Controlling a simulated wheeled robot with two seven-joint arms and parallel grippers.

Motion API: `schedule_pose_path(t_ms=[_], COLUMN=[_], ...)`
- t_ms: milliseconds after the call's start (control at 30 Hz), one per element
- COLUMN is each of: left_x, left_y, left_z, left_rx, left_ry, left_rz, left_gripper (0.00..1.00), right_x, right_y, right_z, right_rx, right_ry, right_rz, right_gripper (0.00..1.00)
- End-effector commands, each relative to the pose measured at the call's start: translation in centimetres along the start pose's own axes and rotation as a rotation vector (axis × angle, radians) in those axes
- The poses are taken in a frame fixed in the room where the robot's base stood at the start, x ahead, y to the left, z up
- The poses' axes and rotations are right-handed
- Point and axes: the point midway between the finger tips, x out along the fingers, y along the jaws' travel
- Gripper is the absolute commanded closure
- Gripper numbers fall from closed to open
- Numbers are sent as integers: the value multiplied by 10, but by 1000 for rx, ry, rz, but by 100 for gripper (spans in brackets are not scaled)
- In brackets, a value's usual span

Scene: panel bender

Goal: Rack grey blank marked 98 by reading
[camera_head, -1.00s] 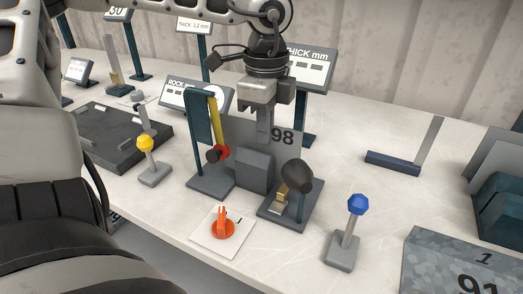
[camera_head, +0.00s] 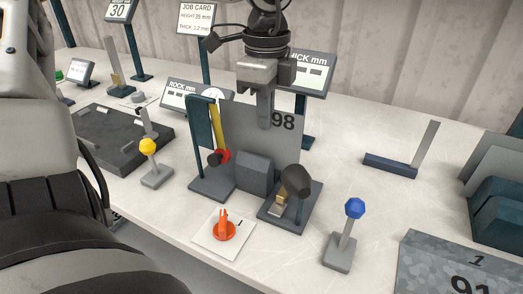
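The grey blank marked 98 (camera_head: 245,130) stands upright behind a grey block (camera_head: 256,172) in the middle of the table. Its number shows at the upper right, and its lower part is hidden by the block and the stands in front. My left gripper (camera_head: 264,122) points down over its top edge, with a finger in front of the plate, and appears shut on it. A job card (camera_head: 196,20) reads height 35 mm, thick 1.2 mm. My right gripper is not in view.
A yellow-handled rocker stand (camera_head: 207,150) and a black-knobbed stand (camera_head: 297,182) flank the block. Yellow (camera_head: 148,147) and blue (camera_head: 354,209) knob levers stand nearby.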

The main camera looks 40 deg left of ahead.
Motion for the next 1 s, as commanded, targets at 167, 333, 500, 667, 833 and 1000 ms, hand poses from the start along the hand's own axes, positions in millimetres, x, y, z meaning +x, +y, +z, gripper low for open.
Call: schedule_pose_path(t_ms=[167,333,500,667,833,1000], left_x=[-15,-25,-35,-44,-54,-64], left_y=[-2,-2,-2,-1,-1,0], left_z=[0,0,0,0,0,0], left_rx=[-1,-1,-1,-1,0,0], left_ry=[3,3,1,1,1,1], left_rz=[-12,-11,-8,-5,-4,-3], left_gripper=[100,100,100,100,100,100], right_x=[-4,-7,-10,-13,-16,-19], right_y=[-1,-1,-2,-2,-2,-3], right_z=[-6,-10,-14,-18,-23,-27], right_rx=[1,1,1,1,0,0], right_ry=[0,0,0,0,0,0], right_rz=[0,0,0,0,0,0], right_gripper=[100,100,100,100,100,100])
